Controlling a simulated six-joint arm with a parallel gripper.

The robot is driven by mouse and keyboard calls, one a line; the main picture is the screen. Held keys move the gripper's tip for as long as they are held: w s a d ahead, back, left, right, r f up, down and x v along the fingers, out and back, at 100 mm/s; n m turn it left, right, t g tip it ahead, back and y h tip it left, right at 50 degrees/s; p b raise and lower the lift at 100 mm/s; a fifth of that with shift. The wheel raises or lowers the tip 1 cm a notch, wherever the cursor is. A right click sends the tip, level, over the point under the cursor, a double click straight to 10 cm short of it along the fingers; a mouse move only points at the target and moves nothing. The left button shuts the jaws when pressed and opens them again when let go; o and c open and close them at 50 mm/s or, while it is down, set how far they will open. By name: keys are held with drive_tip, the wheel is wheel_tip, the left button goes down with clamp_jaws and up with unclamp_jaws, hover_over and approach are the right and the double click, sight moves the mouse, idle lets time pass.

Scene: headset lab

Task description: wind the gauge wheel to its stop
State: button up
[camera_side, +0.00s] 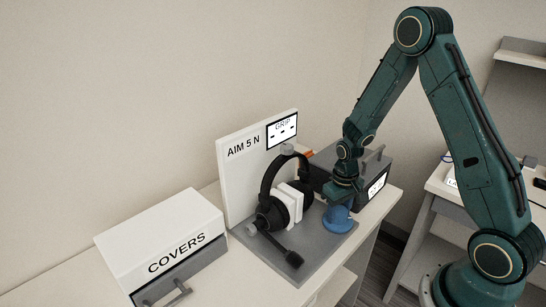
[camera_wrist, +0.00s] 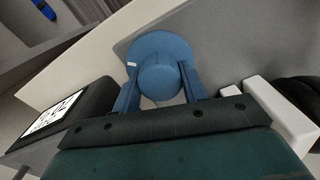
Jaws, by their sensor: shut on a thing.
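The blue gauge wheel (camera_side: 338,222) stands on the right part of a grey base plate (camera_side: 312,262) in the side view. In the wrist view the wheel (camera_wrist: 160,44) shows as a round flange with a raised hub and a small white mark at its left. My gripper (camera_side: 342,205) points down over the wheel. In the wrist view its two blue fingers (camera_wrist: 158,76) are shut on the hub, one on each side. A black headset (camera_side: 268,185) stands left of the wheel, with white blocks between its ear cups. The display (camera_side: 282,132) reads "GRIP" with dashes.
A white board (camera_side: 240,175) marked "AIM 5 N" rises behind the headset. A dark box with a handle (camera_side: 378,160) stands close behind my gripper. A white "COVERS" box (camera_side: 160,235) is at left. The headset's microphone (camera_side: 294,259) reaches toward the front.

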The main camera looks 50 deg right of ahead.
drive_tip(key=m, duration=0.4)
drive_tip(key=shift+m, duration=0.3)
drive_tip(key=m, duration=0.4)
drive_tip(key=shift+m, duration=0.3)
drive_tip(key=m, duration=0.4)
drive_tip(key=shift+m, duration=2.2)
drive_tip(key=o, duration=1)
drive_tip(key=shift+c, duration=0.2)
drive_tip(key=shift+r, duration=0.1)
